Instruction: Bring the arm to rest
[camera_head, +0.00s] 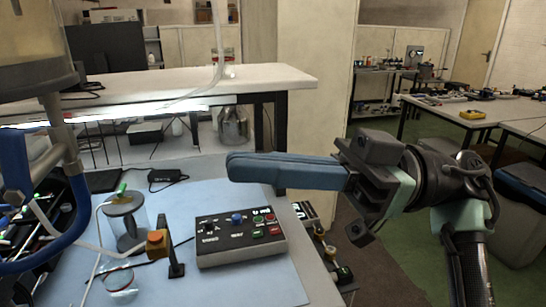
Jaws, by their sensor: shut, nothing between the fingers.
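My gripper (232,167) is in the middle of the head view, at the end of my arm, which comes in from the lower right. Its long blue fingers lie together, pointing left and roughly level. They are shut with nothing between them. The fingers appear above the table's right edge, behind and above the grey control box in the picture, and seem apart from everything.
The control box (239,238) with coloured buttons sits on a light blue work surface (260,286). Left of it are an orange-topped stand (158,243), a clear cylinder (124,218) and a small glass (121,282). A blue-handled apparatus (75,190) stands far left. The floor lies right.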

